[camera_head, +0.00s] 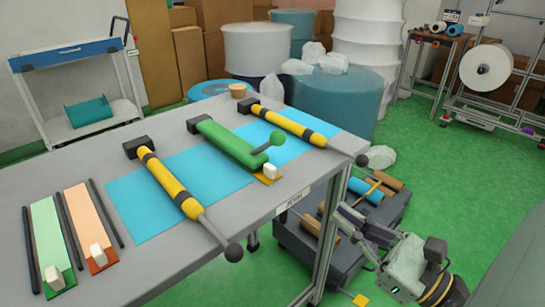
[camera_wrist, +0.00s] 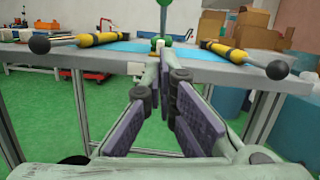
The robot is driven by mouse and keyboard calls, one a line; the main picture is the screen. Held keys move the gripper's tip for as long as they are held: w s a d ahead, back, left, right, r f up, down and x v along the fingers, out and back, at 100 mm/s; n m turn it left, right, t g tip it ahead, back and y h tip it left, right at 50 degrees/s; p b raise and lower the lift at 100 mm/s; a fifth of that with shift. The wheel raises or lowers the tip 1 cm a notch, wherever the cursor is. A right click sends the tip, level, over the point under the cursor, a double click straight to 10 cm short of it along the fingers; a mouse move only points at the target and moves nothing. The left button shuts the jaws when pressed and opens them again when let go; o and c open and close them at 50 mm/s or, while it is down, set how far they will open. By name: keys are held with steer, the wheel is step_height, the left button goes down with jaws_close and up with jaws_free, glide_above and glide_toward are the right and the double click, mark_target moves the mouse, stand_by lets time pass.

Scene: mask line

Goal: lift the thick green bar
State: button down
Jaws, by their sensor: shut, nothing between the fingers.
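The thick green bar (camera_head: 228,142) lies on the grey table (camera_head: 290,195), with a black block at its far end and a green ball knob (camera_head: 277,138) at its near end. In the wrist view a green ball (camera_wrist: 165,32) shows above the table edge; most of the bar is hidden there. My gripper (camera_head: 350,217) is off the table's front right side, below the tabletop and apart from the bar. In the wrist view my gripper (camera_wrist: 167,75) has its fingertips together, with nothing held.
Yellow bars with black ends (camera_head: 170,184) and (camera_head: 290,123) flank the green bar on blue mats. A white block (camera_head: 270,171) sits by its near end. A low dark cart (camera_head: 305,245) with rolls stands beside the table near my gripper.

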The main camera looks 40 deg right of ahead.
steer(key=shift+s, duration=0.15)
steer(key=p, duration=0.4)
glide_toward(266, 147)
steer(key=shift+w+f, duration=1)
steer(key=shift+w, duration=0.05)
steer(key=shift+w+a+r+p, duration=0.15)
steer(key=shift+w+r, duration=0.1)
steer(key=shift+r, duration=0.25)
steer(key=shift+w+a+r+p, duration=0.15)
steer(key=shift+w+r, duration=0.15)
steer(key=shift+r, duration=0.2)
steer(key=shift+w+r, duration=0.35)
steer(key=shift+r, duration=0.05)
